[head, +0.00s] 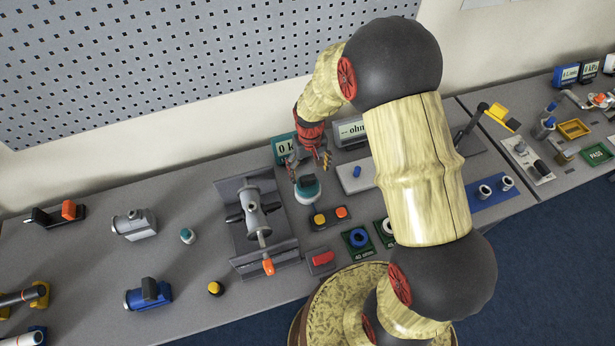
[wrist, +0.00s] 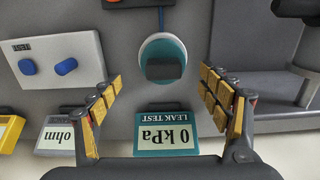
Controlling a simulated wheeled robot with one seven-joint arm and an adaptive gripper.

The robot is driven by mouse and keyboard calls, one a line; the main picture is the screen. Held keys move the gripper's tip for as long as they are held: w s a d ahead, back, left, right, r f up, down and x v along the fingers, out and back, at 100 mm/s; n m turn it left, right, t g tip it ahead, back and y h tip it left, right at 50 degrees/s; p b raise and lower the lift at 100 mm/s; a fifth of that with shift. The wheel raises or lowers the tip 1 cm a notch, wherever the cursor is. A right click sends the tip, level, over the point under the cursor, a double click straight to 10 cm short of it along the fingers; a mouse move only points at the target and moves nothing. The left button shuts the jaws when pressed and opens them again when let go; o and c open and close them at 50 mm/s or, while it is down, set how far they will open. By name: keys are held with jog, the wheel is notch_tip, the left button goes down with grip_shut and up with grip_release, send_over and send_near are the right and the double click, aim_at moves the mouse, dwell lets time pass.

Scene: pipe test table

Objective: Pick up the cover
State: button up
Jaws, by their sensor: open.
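In the wrist view my gripper (wrist: 161,77) is open and empty. Its yellow-padded fingers stand to the left and right of the round piece, apart from it. A smaller teal and white cap (head: 188,236) stands on the table to the left.
A teal leak test display (wrist: 168,133) reading 0 kPa stands close by. A grey test box with blue knobs (wrist: 53,68) and an ohm display (wrist: 62,133) are beside it. A fixture holding a grey pipe fitting (head: 254,213) stands left of my gripper. A button box (head: 330,217) is in front.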

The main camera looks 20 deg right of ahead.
aim_at(308, 177)
jog(key=f, duration=0.7)
jog(key=shift+w+a+f, duration=0.1)
jog(key=shift+a+f, duration=0.05)
jog(key=shift+a, duration=0.1)
jog(key=shift+c, duration=0.3)
jog(key=c, duration=1.1)
jog(key=shift+c, duration=0.7)
